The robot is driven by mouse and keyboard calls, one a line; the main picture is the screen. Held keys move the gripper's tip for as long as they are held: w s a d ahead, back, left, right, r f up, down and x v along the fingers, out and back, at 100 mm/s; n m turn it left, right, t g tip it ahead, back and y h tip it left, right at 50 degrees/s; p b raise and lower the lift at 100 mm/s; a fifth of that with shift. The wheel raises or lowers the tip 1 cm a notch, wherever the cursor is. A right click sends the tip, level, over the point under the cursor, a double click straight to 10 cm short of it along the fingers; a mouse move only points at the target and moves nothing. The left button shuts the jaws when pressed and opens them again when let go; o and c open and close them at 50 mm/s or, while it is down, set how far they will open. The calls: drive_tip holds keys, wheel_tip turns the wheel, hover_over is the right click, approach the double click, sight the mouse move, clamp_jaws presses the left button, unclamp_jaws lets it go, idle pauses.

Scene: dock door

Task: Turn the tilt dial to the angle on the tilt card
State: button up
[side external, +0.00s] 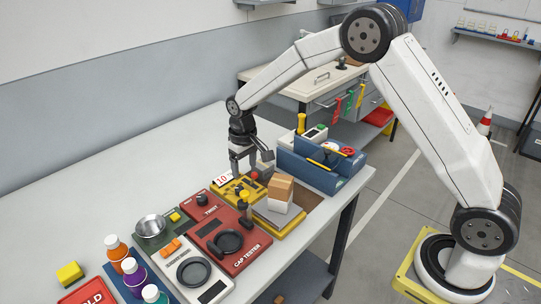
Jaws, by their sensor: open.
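A yellow panel (238,191) with small knobs and a red button stands on the bench below my gripper. A white card (222,180) at its back left edge seems to read 10; the rest of its print is too small to read. The tilt dial is not clearly distinguishable; a small dark knob shows on the panel, partly hidden by my gripper. My gripper (249,168) points down over the back of the panel with its jaws apart and nothing seen between them. Whether its fingertips touch anything is unclear.
Cardboard and white boxes (280,195) sit on a grey plate close right of the panel. A blue bin (316,170) stands behind right. The red cap tester (228,241), a metal pan (151,226) and several bottles are nearer the camera.

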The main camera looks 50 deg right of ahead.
sight(239, 188)
drive_tip(key=shift+w+a+f, duration=0.1)
drive_tip(key=shift+w+f, duration=0.25)
drive_tip(key=shift+w, duration=0.25)
drive_tip(key=shift+w+a+f, duration=0.1)
drive_tip(key=shift+w+f, duration=0.25)
drive_tip(key=shift+w, duration=0.25)
drive_tip(key=shift+f, duration=0.1)
drive_tip(key=shift+f, duration=3.8)
clamp_jaws()
